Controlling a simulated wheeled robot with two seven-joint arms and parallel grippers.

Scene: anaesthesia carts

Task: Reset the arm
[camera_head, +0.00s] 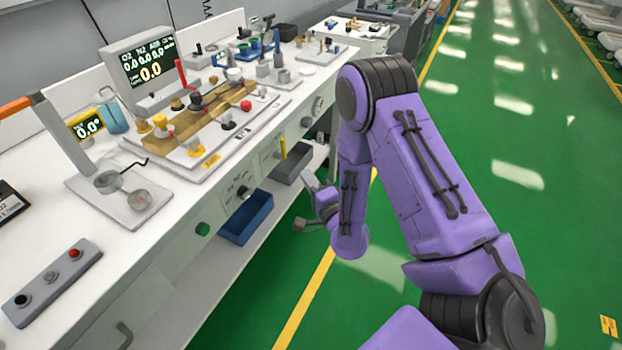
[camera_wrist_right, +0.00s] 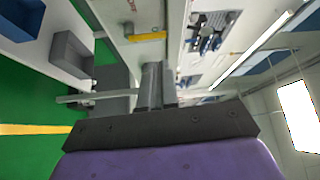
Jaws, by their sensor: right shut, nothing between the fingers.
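My right arm (camera_head: 420,180) is purple with dark joints and reaches in from the lower right in the head view. Its gripper (camera_head: 309,180) hangs in front of the workbench (camera_head: 160,250), beside the shelf edge and apart from the bench front. In the right wrist view, the gripper (camera_wrist_right: 152,82) has its fingers together with nothing between them. A yellow handle (camera_wrist_right: 146,36) on the bench front lies beyond the fingertips; it also shows in the head view (camera_head: 283,148). My left gripper is not in view.
On the bench top are a monitor (camera_head: 142,68), a brass valve assembly (camera_head: 200,115) and a button box (camera_head: 52,283). A blue bin (camera_head: 247,217) and a grey bin (camera_head: 292,163) sit on the lower shelf. Green floor (camera_head: 500,110) is open to the right.

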